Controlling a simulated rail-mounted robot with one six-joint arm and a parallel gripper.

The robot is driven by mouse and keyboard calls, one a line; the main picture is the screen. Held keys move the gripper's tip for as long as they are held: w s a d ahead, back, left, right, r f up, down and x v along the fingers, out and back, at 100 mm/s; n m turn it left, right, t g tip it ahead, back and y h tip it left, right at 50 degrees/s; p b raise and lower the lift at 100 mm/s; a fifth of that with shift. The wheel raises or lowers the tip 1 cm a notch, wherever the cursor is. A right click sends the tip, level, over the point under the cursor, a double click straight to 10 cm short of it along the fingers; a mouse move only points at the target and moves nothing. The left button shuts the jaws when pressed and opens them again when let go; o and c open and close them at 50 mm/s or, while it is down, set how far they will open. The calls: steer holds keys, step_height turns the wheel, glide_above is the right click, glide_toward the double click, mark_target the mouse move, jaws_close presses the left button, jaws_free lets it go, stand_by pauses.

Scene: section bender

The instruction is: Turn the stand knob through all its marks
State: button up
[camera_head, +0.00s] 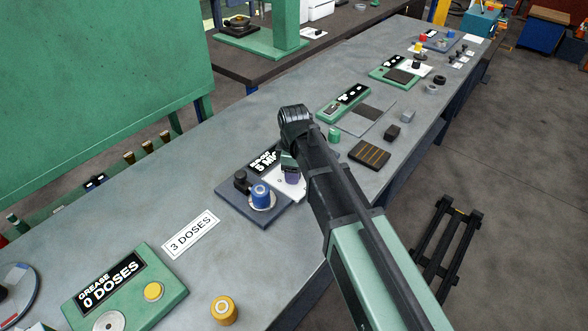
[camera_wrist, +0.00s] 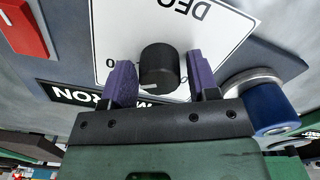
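The stand knob (camera_wrist: 158,68) is a black round knob with a light pointer mark, on a white dial plate (camera_wrist: 215,35) lettered "DEG" upside down, with a 0 mark. My gripper (camera_wrist: 162,78) has its two purple fingers on either side of the knob, with a gap seen at the right finger; it looks open around the knob. In the head view my gripper (camera_head: 290,172) is over the right part of the dark stand base (camera_head: 240,208). The knob is hidden there behind my arm and gripper.
A blue roller (camera_head: 260,196) stands on the base close to my gripper; it also shows in the wrist view (camera_wrist: 272,112). A "3 DOSES" card (camera_head: 191,235), a green grease unit (camera_head: 130,290) and a yellow-orange cylinder (camera_head: 224,309) are nearer. Bare bench lies between them.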

steer(key=shift+o, duration=0.7)
step_height(320, 180, up, 11)
steer(key=p, duration=1.1)
steer(key=shift+f, duration=0.1)
steer(key=s+d+m, duration=1.4)
steer(key=d+m, duration=0.2)
steer(key=d, duration=0.1)
steer(key=shift+s+d, duration=0.2)
